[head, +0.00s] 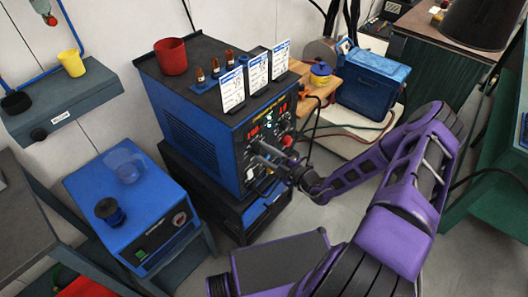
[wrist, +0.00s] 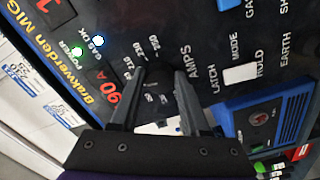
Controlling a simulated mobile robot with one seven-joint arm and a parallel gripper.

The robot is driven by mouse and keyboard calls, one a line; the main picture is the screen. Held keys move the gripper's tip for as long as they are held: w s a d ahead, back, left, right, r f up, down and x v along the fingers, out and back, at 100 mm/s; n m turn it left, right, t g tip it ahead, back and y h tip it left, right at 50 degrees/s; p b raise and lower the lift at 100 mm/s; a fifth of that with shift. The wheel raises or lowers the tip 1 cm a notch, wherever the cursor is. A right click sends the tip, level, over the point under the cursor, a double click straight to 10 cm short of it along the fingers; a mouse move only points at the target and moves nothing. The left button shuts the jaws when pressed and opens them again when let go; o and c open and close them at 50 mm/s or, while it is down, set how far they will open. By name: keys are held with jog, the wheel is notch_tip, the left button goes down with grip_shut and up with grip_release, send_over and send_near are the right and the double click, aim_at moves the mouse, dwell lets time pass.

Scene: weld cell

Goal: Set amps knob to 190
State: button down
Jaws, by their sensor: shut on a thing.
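The blue and black welder (head: 200,135) stands left of centre in the head view, its control panel facing my arm. My gripper (wrist: 163,72) is at that panel and shut on the dark amps knob (wrist: 164,78), with a finger on each side. It also shows at the panel in the head view (head: 262,150). The AMPS label (wrist: 187,64) is just right of the fingers. The knob's pointer is not clear.
White cards (head: 257,72), a red cup (head: 171,56) and small bottles stand on the welder's top. Other panel controls, including a white switch (wrist: 240,74), sit close to my fingers. A blue box (head: 125,195) stands at left and a blue cooler (head: 370,80) behind.

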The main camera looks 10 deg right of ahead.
jog(key=shift+s, duration=0.1)
dwell(0.3)
jog(key=shift+c, duration=2)
grip_release()
jog(key=v, duration=1.7)
jog(key=shift+s, duration=0.15)
